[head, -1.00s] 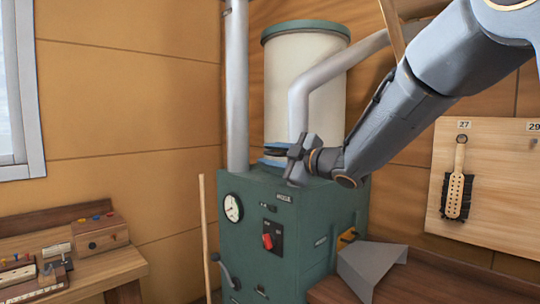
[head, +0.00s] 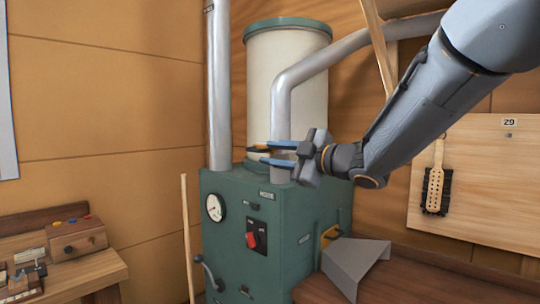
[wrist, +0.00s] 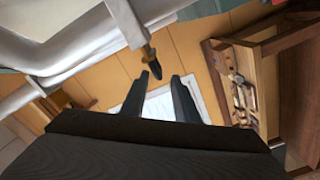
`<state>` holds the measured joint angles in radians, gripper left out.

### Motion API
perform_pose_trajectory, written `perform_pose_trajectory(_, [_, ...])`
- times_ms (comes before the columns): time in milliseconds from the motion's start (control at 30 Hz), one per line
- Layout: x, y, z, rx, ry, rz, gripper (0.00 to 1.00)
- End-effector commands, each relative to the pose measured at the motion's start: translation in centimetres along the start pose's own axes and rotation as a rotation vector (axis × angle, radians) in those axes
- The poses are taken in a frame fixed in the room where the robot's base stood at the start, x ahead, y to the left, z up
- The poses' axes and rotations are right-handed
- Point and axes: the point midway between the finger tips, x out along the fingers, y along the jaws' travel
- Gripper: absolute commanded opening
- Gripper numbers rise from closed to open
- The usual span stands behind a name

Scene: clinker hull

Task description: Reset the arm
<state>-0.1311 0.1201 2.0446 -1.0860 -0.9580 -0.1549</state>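My gripper (head: 262,154) is at the middle of the head view, above the top of the green machine and in front of the cream cylinder. It points left, and its two fingers are spread with a gap between them. In the wrist view my gripper (wrist: 162,80) also shows both fingers apart, with nothing held between them. My arm reaches in from the upper right, with its elbow high and its forearm slanting down to the wrist.
The green machine (head: 265,220) bears a gauge and a red switch, with the cream cylinder (head: 285,85) and silver pipes (head: 218,90) close by. A wooden pole (head: 187,240) stands left. A workbench (head: 60,282) is lower left. A tool board (head: 480,180) is right.

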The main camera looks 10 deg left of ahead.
Motion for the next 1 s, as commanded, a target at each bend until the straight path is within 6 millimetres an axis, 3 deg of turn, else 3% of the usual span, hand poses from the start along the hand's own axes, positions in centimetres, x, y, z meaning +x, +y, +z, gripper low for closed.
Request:
perform_pose_trajectory(167, [0.0, 0.0, 0.1, 0.003, -0.004, 0.002, 0.28])
perform_pose_trajectory(267, [-0.4, -0.1, 1.3, 0.031, -0.049, 0.014, 0.28])
perform_pose_trajectory(367, [-1.7, -0.4, 4.4, 0.102, -0.16, 0.045, 0.28])
perform_pose_trajectory(467, [-4.2, -1.7, 8.9, 0.222, -0.331, 0.087, 0.28])
perform_pose_trajectory(600, [-9.8, -5.4, 15.4, 0.437, -0.613, 0.14, 0.28])
perform_pose_trajectory(733, [-15.8, -10.6, 19.5, 0.646, -0.862, 0.168, 0.28])
perform_pose_trajectory(867, [-22.2, -16.7, 21.4, 0.858, -1.095, 0.178, 0.28])
perform_pose_trajectory(1000, [-28.7, -23.8, 20.9, 1.091, -1.328, 0.169, 0.28])
